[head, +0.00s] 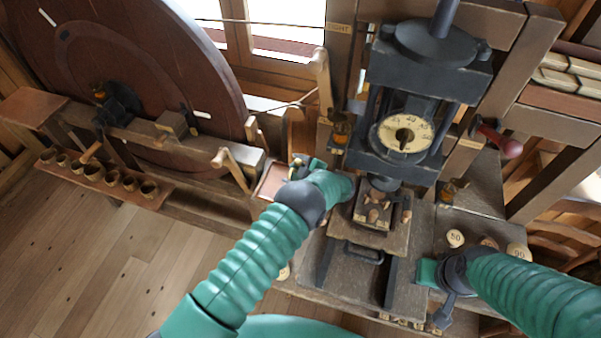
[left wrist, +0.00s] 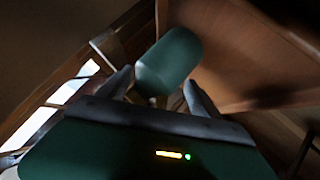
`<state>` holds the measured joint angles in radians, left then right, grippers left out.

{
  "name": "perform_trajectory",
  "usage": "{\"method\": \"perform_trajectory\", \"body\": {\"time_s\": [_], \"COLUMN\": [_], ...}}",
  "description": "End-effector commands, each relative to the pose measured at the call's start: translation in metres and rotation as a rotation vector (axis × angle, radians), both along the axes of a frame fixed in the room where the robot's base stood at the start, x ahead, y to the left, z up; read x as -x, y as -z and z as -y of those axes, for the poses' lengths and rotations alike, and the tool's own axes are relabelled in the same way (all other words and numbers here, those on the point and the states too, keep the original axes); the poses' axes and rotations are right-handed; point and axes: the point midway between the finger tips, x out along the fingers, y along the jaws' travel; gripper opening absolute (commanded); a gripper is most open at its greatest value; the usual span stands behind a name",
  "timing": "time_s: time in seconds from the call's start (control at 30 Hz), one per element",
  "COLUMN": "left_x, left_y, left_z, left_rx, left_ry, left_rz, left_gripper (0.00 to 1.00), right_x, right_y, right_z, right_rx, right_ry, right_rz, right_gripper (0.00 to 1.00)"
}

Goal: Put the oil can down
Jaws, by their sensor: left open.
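A green, rounded body that looks like the oil can (left wrist: 168,62) shows between and beyond my left fingertips in the left wrist view. My left gripper (left wrist: 158,88) is open, with a finger on either side of it; I cannot tell whether they touch it. In the head view my left gripper (head: 297,168) is beside a small reddish-brown tray (head: 270,184), left of the press. There I cannot clearly tell the can from my green hand. My right gripper (head: 443,312) is low at the right, beside the press bench; its fingers are too unclear to read.
The dark press (head: 425,75) with a round dial (head: 402,134) stands right of my left gripper. A block with pegs (head: 372,212) sits under its ram. Numbered round pieces (head: 456,238) lie on the right bench. A large wooden wheel (head: 130,80) and a shelf of small cups (head: 112,178) are left.

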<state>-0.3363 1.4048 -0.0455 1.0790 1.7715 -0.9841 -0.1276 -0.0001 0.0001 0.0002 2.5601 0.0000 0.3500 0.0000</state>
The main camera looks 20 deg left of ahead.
Motion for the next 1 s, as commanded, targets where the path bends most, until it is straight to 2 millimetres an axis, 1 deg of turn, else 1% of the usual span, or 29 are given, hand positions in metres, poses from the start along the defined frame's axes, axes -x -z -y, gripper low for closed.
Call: {"method": "perform_trajectory", "body": {"time_s": [0.07,0.6,0.67,0.87,1.0], "left_x": [0.0006,0.0007,0.0003,0.0009,0.0004], "left_y": [-0.0001,-0.0007,-0.0012,-0.0010,-0.0074], "left_z": [0.0019,0.0017,0.0011,0.0012,0.0022], "left_rx": [0.000,0.000,0.000,0.000,0.001], "left_ry": [0.001,0.002,0.001,0.001,0.001], "left_rz": [0.001,0.001,0.002,0.001,0.001], "left_gripper": [0.74,0.03,0.00,0.00,0.00], "right_x": [0.0000,0.0000,0.0000,-0.0001,-0.0001], "right_y": [0.0007,0.0005,0.0004,0.0011,0.0060], "right_z": [0.0000,0.0001,0.0001,0.0000,0.0001], "right_rx": [0.000,0.000,0.000,0.000,0.000], "right_ry": [0.000,0.000,0.000,0.000,0.000], "right_rz": [0.000,0.000,0.000,0.000,0.000], "right_gripper": [0.36,0.36,0.36,0.36,0.36]}}
